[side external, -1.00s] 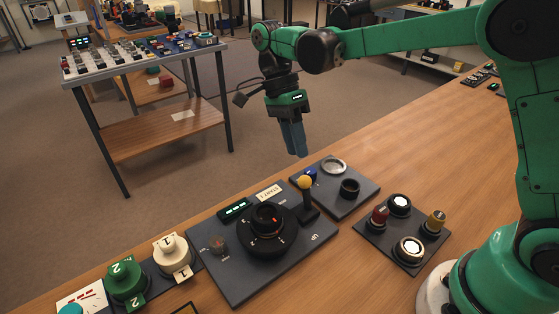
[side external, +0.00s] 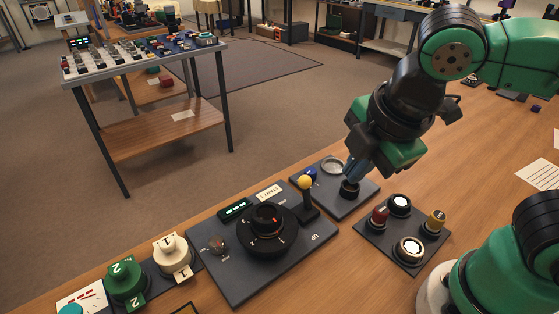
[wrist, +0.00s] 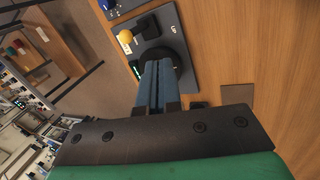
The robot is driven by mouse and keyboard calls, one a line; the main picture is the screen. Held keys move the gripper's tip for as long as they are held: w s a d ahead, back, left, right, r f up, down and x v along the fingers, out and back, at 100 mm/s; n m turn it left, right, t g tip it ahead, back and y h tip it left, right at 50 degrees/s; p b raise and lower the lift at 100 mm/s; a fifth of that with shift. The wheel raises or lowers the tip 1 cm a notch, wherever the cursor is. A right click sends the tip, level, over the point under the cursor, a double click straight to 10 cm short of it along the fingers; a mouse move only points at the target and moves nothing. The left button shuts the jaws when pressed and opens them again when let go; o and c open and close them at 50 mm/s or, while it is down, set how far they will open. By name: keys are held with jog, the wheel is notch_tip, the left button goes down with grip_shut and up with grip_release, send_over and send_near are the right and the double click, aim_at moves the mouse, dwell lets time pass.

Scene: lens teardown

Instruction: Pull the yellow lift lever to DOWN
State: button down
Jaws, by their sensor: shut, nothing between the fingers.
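The yellow lift lever (side external: 305,182) stands about upright, a yellow ball on a dark stalk, at the right back edge of the grey panel (side external: 222,283). That panel also carries a large black dial (side external: 267,230). In the wrist view the lever's yellow ball (wrist: 125,37) is left of and beyond my fingers. My gripper (side external: 351,178) is shut and empty, its blue fingers right of the lever and apart from it. In the side view the fingertips appear over or near a black ring on the small panel. In the wrist view the fingers (wrist: 158,64) partly hide the dial.
The small grey panel (side external: 368,200) holds a blue knob, a pale ring and the black ring (side external: 349,190). A panel with several round buttons (side external: 409,249) lies front right. Green and cream knobs (side external: 172,254) stand at left. Bare wooden tabletop extends to the right.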

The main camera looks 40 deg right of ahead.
aim_at(306, 185)
jog(key=x, duration=1)
jog(key=shift+w+f, duration=0.1)
jog(key=shift+w, duration=0.05)
jog(key=shift+w+d, duration=0.2)
jog(key=shift+w, duration=0.7)
jog(key=shift+w+d, duration=0.15)
jog(key=shift+w, duration=0.75)
jog(key=shift+w+g, duration=0.7)
jog(key=shift+g, duration=0.1)
jog(key=shift+w, duration=0.35)
jog(key=shift+s, duration=0.1)
